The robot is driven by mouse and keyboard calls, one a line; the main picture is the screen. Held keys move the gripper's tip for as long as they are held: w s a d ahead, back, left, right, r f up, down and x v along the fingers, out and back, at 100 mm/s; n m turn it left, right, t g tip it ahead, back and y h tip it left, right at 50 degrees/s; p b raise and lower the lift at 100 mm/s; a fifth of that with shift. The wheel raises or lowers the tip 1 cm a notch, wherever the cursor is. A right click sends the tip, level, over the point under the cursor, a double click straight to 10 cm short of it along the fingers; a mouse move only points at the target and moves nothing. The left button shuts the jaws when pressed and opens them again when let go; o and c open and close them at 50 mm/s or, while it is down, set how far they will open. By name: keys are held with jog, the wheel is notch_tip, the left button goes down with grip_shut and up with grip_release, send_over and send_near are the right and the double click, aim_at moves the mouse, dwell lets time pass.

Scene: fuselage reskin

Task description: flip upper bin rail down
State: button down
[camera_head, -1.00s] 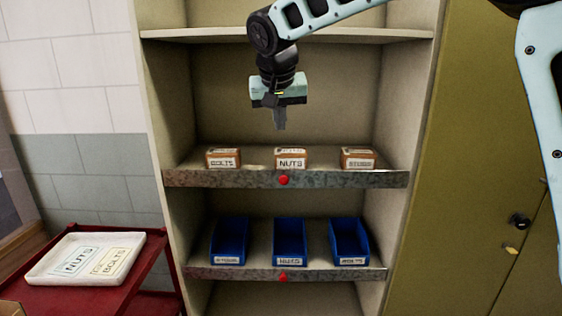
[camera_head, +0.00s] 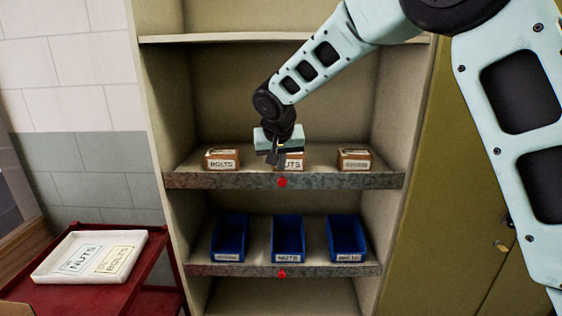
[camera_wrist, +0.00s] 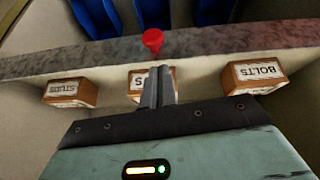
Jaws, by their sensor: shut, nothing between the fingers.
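The upper bin rail (camera_head: 340,181) is a mottled grey strip standing along the front edge of the upper shelf, with a red knob (camera_head: 282,183) at its middle. In the wrist view the rail (camera_wrist: 220,40) runs across the top, and the red knob (camera_wrist: 153,39) sits just beyond my fingertips. My gripper (camera_head: 275,160) is shut and empty, pointing down over the shelf in front of the NUTS box (camera_head: 294,163). In the wrist view my gripper (camera_wrist: 158,75) is behind the rail and appears apart from the knob. It partly hides the NUTS box.
A BOLTS box (camera_head: 222,160) and a STUDS box (camera_head: 355,160) flank the NUTS box. Below, several blue bins (camera_head: 288,237) stand behind the lower rail (camera_head: 220,270) with its own red knob (camera_head: 281,274). A white tray (camera_head: 45,272) lies on a red cart (camera_head: 120,282) at left.

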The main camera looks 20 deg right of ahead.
jog(key=shift+s+f, duration=0.5)
jog(key=shift+f, duration=0.05)
jog(key=shift+s+a+f+b, duration=0.1)
jog(key=shift+f+b, duration=0.2)
jog(key=shift+b, duration=0.65)
jog(key=shift+s+r+t+b, duration=0.1)
jog(key=shift+t+b, duration=0.2)
jog(key=shift+b, duration=0.3)
